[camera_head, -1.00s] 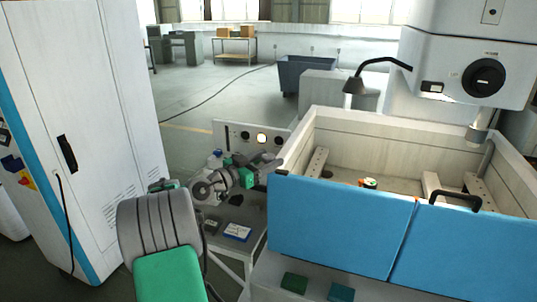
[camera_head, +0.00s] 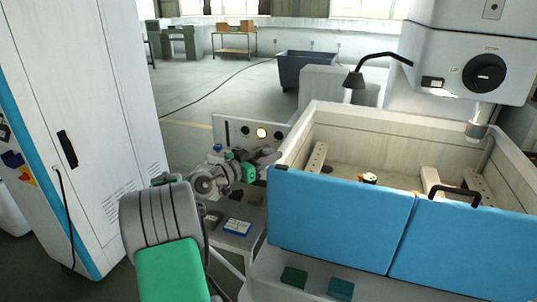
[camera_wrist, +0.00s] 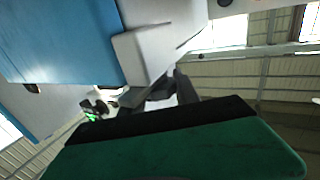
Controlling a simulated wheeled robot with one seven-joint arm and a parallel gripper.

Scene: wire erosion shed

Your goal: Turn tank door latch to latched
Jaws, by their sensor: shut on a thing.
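The tank door (camera_head: 340,213) is the blue front panel of the white tank, upright and closed. It also shows in the wrist view (camera_wrist: 65,40). My gripper (camera_head: 270,168) is at the door's upper left corner, reaching in from the left. In the wrist view my gripper's dark fingers (camera_wrist: 162,97) are close together beside the tank's pale corner. They are shut on the tank door latch, which is mostly hidden by the fingers and my gripper's green body. I cannot make out the latch's angle.
The tank's white wall (camera_head: 375,125) rises just right of my gripper. A grey side table with a blue-and-white box (camera_head: 238,228) stands below my arm. A white cabinet (camera_head: 85,130) is at the left. Open floor lies behind.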

